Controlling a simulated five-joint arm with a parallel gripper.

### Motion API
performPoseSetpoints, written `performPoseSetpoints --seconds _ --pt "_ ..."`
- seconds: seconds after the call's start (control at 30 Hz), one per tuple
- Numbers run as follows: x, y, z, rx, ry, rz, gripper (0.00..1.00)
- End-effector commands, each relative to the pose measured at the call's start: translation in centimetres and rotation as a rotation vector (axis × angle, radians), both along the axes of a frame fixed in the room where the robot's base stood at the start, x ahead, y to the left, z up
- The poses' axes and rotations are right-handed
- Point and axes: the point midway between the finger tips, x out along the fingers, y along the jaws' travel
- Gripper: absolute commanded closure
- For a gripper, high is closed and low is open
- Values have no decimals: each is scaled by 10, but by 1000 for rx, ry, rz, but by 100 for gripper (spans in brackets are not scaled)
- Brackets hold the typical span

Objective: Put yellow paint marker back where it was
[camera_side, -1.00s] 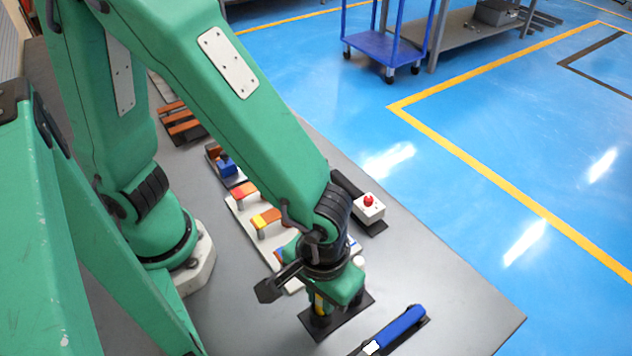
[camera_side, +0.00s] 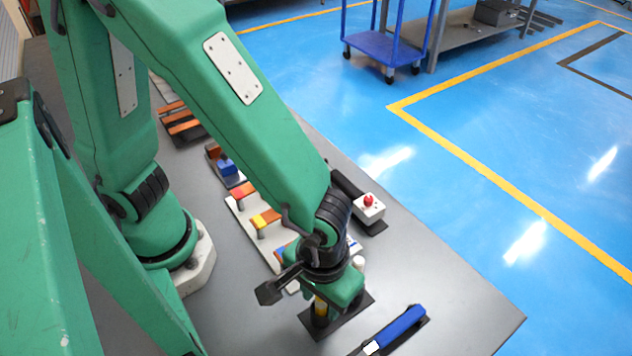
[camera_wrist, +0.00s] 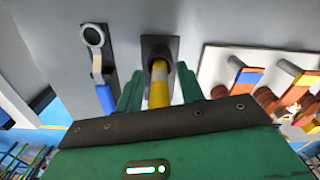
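The yellow paint marker (camera_side: 320,307) stands upright in a dark round holder on a black base plate (camera_side: 345,322) near the front of the bench. In the wrist view the marker (camera_wrist: 159,92) shows yellow with a pale band, its far end inside the dark holder (camera_wrist: 160,48). My gripper (camera_side: 325,294) is right above the holder, pointing down. In the wrist view its two green fingers (camera_wrist: 158,75) are on either side of the marker, with a narrow gap showing on each side. The marker's top is partly hidden by my gripper in the side view.
A blue-handled tool (camera_side: 400,328) lies on a black strip to the right. A white box with a red button (camera_side: 369,207) stands behind. A pale board with coloured bars on posts (camera_side: 250,225) lies to the left. The bench's right front is clear.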

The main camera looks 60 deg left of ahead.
Motion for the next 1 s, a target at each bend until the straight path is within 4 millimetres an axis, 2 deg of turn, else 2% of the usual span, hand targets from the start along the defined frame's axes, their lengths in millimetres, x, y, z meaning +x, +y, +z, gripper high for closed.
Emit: performPoseSetpoints --seconds 0.17,0.37,0.8,1.0 --pt "0 -1 10 -4 -2 0 62" --pt "1 -1 31 -4 -3 0 62" --pt "1 -1 101 -4 -3 0 62" --pt "0 -1 122 -3 -2 0 62"
